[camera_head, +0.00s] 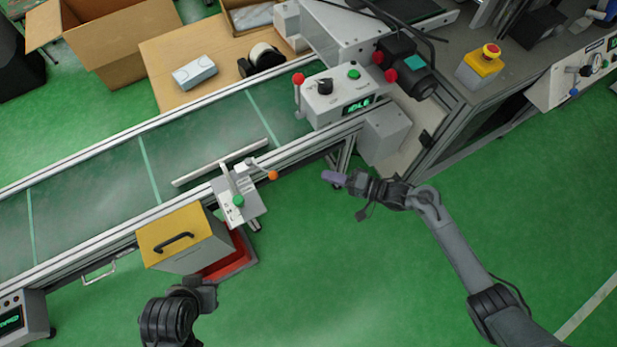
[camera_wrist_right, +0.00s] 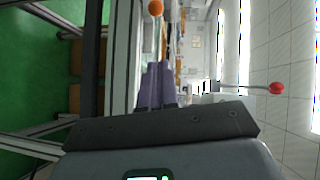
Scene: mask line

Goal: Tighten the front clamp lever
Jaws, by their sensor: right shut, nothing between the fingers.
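A grey clamp unit (camera_head: 240,197) sits on the conveyor's near rail. It carries a lever with an orange knob (camera_head: 272,175) sticking out to the right and a green knob (camera_head: 238,201) lower on its face. Which one is the front clamp lever is not marked. My right gripper (camera_head: 328,177) is shut and empty, its purple fingers apart from the orange knob and to its right. In the right wrist view an orange knob (camera_wrist_right: 155,7) shows beyond the purple fingers (camera_wrist_right: 157,85). My left gripper (camera_head: 205,295) is at the bottom left, its fingers not clear.
A control box (camera_head: 335,97) with a red-knobbed lever (camera_head: 298,79) stands on the rail to the right.

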